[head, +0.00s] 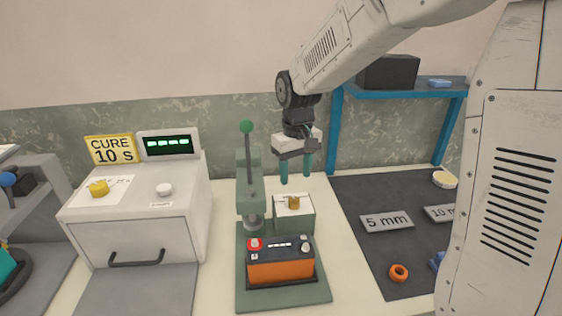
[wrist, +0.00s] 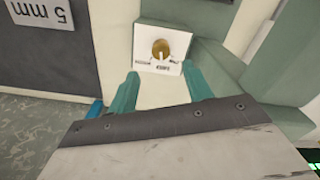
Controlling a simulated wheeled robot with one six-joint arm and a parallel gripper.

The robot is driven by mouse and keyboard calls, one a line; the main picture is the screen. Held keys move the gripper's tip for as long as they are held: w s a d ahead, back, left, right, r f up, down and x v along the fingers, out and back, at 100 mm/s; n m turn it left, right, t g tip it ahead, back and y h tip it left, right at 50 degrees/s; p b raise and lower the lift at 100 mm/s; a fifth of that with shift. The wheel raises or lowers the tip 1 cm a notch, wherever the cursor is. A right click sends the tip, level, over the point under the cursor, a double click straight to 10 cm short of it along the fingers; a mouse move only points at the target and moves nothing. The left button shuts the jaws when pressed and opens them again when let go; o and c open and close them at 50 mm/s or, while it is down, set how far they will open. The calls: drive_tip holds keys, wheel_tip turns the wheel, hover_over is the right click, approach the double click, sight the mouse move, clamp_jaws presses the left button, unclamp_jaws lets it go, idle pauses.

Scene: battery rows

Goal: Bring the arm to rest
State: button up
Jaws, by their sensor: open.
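My gripper (head: 297,171) hangs from my arm in the head view, pointing down, with its teal fingers apart and nothing between them. It is above and behind a green press whose box carries a brass knob (head: 293,202) on a white plate. In the wrist view my gripper (wrist: 160,88) shows two separated teal fingers, with the knob (wrist: 160,49) beyond the tips. The fingers look clear of the knob.
An orange and black battery (head: 281,266) sits on the green press base (head: 255,298). A white cure oven (head: 139,232) stands left. A dark mat (head: 370,203) with size labels and an orange ring (head: 398,272) lies right. A blue shelf (head: 400,95) stands behind.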

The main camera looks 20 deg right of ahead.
drive_tip(key=s+d+r+m, duration=0.1)
drive_tip(key=s+r, duration=0.3)
drive_tip(key=s, duration=1)
drive_tip(key=s+d+r+m+t, duration=0.1)
drive_tip(key=s+r, duration=0.3)
drive_tip(key=s, duration=1)
drive_tip(key=shift+s+d, duration=0.15)
drive_tip(key=shift+d, duration=0.55)
